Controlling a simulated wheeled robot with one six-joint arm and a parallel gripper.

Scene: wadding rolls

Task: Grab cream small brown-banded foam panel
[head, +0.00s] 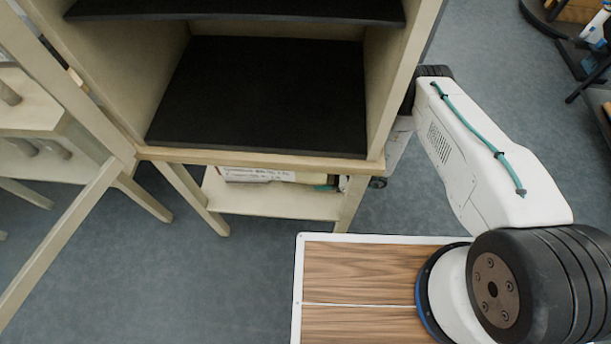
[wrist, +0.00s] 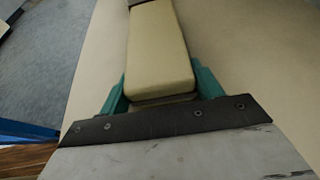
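The cream foam panel (wrist: 158,50) is a long block with rounded edges. In the wrist view it runs away from me, with a dark band at its far end. My gripper (wrist: 160,88) has teal fingers, one at each side of the panel's near end. I see no clear gap at either side, but the fingertips are partly hidden, so a firm hold cannot be confirmed.
The low shelf (head: 270,205) sits between the legs of the pale wooden cabinet (head: 260,155), whose dark-lined compartment is empty. Its floor hangs close above the panel. A pale table with pegs (head: 35,120) stands at left. Grey floor (head: 220,270) is free in front.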

